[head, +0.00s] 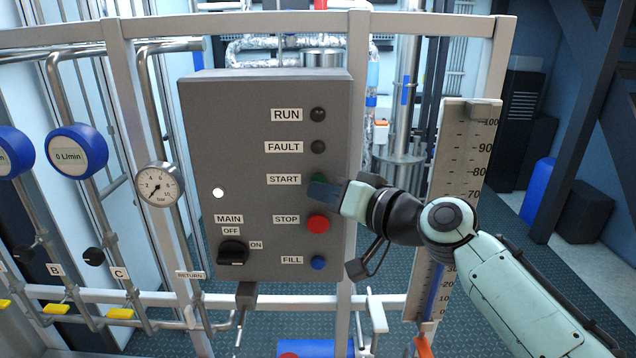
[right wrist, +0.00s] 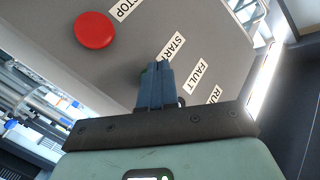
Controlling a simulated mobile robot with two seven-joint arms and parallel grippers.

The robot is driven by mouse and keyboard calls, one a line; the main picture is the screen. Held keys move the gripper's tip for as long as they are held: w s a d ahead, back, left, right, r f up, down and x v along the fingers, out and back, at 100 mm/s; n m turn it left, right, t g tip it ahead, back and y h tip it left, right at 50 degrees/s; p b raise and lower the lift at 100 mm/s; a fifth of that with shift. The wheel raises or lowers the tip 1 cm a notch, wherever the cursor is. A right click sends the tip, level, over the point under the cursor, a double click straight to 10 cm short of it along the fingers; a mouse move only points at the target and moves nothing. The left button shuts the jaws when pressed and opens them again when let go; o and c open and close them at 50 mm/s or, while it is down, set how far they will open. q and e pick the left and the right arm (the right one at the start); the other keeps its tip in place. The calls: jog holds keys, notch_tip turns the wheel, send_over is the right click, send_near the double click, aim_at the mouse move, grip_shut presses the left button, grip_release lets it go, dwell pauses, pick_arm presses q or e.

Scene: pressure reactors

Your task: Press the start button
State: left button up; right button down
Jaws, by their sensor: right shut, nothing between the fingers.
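The grey control panel (head: 250,130) carries labelled lamps and buttons. The green start button (head: 318,180) beside the START label is mostly hidden behind my right gripper (head: 314,188). The right gripper is shut and empty, with its blue fingertips at the start button; I cannot tell whether they touch it or press it in. In the right wrist view the shut fingers (right wrist: 155,72) point at the panel beside the START label (right wrist: 173,47), with only a sliver of green showing. My left gripper is not in view.
The red stop button (head: 317,224) sits just below the fingertips, with the blue fill button (head: 318,263) lower. The main switch (head: 233,252) is at lower left. RUN (head: 318,114) and FAULT (head: 318,146) lamps look dark. A scale (head: 463,150) stands right, near my arm.

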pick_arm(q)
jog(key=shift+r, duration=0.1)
pick_arm(e)
jog(key=shift+w, duration=0.4)
dwell(0.7)
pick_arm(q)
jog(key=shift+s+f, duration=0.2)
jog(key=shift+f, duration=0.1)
pick_arm(e)
jog(key=shift+s, duration=0.9)
pick_arm(q)
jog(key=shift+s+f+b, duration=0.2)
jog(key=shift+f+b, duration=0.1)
jog(key=shift+b, duration=0.05)
pick_arm(e)
jog(key=shift+s, duration=2.45)
